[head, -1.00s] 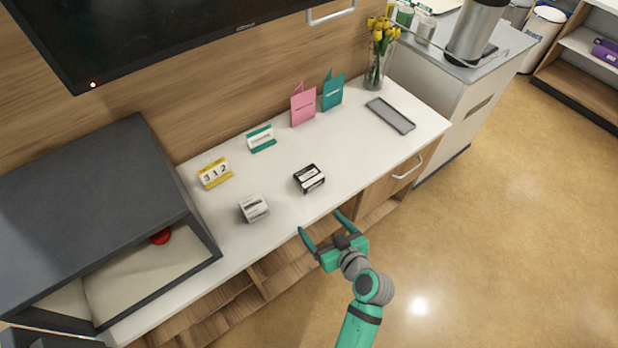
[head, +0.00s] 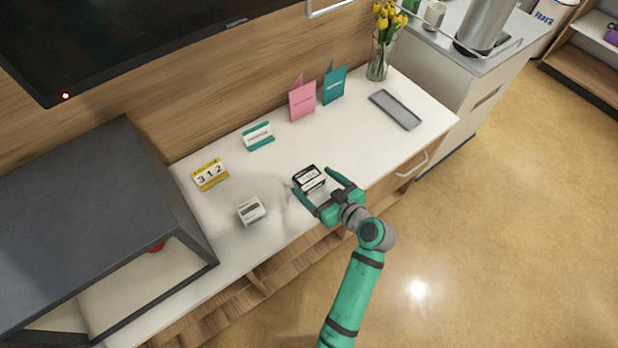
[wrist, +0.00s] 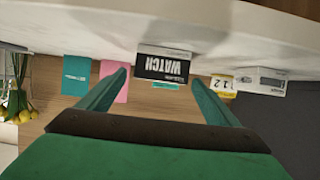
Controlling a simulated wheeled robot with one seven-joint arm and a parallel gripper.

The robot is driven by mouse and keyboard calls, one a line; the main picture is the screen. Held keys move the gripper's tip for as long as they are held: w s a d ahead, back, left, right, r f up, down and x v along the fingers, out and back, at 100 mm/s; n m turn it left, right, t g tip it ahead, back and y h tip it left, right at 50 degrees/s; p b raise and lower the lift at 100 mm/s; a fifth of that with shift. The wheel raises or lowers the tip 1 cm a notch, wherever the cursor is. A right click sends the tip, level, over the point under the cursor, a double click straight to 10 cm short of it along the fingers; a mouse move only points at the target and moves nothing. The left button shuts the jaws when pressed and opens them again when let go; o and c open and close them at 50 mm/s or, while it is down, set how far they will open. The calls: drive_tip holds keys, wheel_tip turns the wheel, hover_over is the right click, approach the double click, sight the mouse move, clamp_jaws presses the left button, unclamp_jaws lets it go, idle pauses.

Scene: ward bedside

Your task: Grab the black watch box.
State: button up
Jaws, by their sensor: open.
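The black watch box (head: 309,178), with a white top edge and white lettering, sits on the white counter (head: 290,150). In the wrist view the box (wrist: 163,66) appears upside down, its "WATCH" label facing me, between the two fingers and beyond their tips. My gripper (head: 316,181) is open and empty at the counter's front edge, its green fingers reaching toward the box. In the head view the fingers partly overlap the box's near side; I cannot tell if they touch it. The gripper's fingers also show in the wrist view (wrist: 160,80).
A small white box (head: 251,211) stands left of the watch box. Behind are a yellow calendar (head: 210,175), a green-edged sign (head: 258,136), pink (head: 302,101) and teal (head: 335,84) cards. A grey tray (head: 396,109) and flower vase (head: 379,58) are right. A dark cabinet (head: 80,200) stands left.

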sight(303, 171)
drive_tip(key=shift+x, duration=3.9)
drive_tip(key=shift+r, duration=0.15)
drive_tip(key=c, duration=1.1)
drive_tip(key=shift+c, duration=0.4)
drive_tip(key=shift+d+r, duration=0.1)
